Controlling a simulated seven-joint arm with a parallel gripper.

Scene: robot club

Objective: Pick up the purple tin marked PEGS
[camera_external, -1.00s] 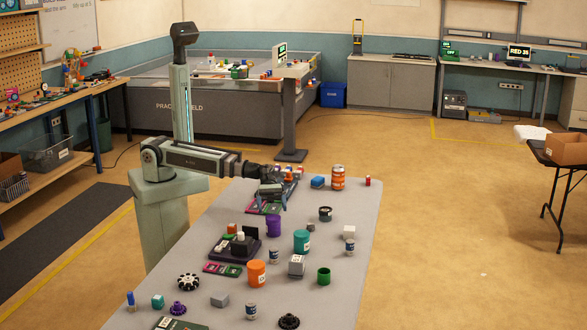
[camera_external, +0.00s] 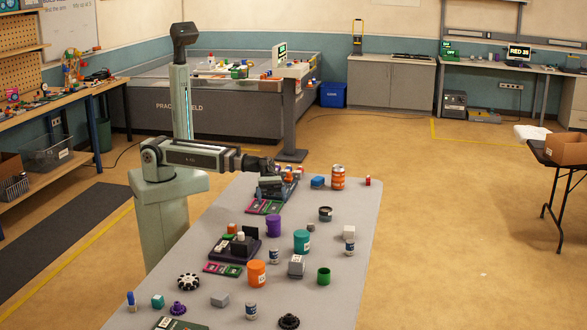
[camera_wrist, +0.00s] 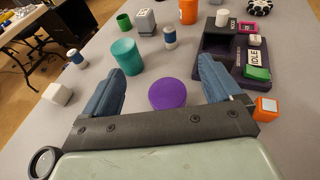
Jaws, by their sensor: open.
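The purple tin (camera_external: 273,226) stands upright on the grey table, left of a teal tin (camera_external: 301,241). In the wrist view I see the top of the purple tin (camera_wrist: 168,94) between and a little below my two blue fingers. My gripper (camera_wrist: 167,80) is open, with nothing between its fingertips. In the external view my gripper (camera_external: 271,184) is over the far part of the table, beyond the purple tin and apart from it. No PEGS marking is readable on the purple tin in either view.
The teal tin (camera_wrist: 126,57) is close ahead of my left finger. A dark tray with blocks (camera_wrist: 228,58) and an orange cube (camera_wrist: 265,108) lie near my right finger. A white cube (camera_wrist: 57,94) and a dark round jar (camera_wrist: 43,162) are at left.

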